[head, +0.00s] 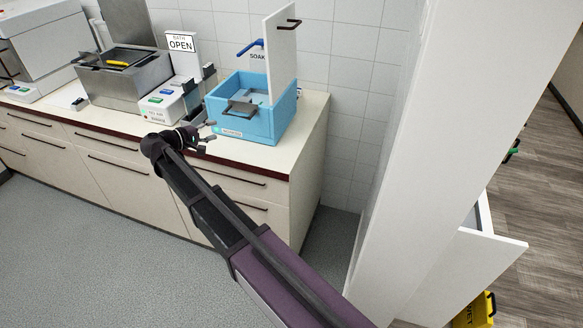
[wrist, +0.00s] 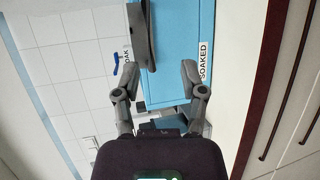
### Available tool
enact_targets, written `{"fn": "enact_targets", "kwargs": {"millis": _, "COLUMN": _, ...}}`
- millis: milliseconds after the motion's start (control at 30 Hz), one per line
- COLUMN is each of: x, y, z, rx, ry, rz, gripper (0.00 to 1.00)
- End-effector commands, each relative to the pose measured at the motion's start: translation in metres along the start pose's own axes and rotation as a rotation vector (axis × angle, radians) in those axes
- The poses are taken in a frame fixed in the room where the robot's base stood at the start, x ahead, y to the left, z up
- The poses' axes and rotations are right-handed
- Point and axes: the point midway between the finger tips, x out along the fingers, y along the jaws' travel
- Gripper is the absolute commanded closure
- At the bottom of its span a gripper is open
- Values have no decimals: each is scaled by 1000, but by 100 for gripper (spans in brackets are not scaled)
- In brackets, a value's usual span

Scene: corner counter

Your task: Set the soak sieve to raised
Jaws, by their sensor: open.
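The soak sieve sits in the blue soak basin (head: 270,126) on the counter's right end. Its dark grey handle (head: 240,107) juts over the front rim. In the wrist view, a dark bar that looks like this handle (wrist: 149,35) lies ahead, between the lines of my fingers. The basin's wall (wrist: 180,30) carries a "SOAKED" label there. My gripper (head: 211,131) is open and empty, just left of and in front of the basin, apart from the handle. The sieve's mesh and its exact height are hard to make out.
A blue lever (head: 250,46) and a white upright panel (head: 282,50) stand behind the basin. Left are a white control box (head: 163,106) and a steel bath (head: 125,80) with an "OPEN" sign (head: 181,43). A white column (head: 440,130) rises at right.

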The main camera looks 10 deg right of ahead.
Motion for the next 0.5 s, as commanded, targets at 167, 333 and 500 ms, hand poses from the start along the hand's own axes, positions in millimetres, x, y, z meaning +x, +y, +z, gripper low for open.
{"fn": "enact_targets", "kwargs": {"millis": 167, "x": 16, "y": -2, "z": 20, "rx": 12, "ry": -22, "rz": -56, "gripper": 46}}
{"fn": "enact_targets", "kwargs": {"millis": 333, "x": 31, "y": -7, "z": 38, "rx": 26, "ry": -43, "rz": -116, "gripper": 46}}
{"fn": "enact_targets", "kwargs": {"millis": 500, "x": 46, "y": -11, "z": 57, "rx": 42, "ry": -65, "rz": -177, "gripper": 46}}
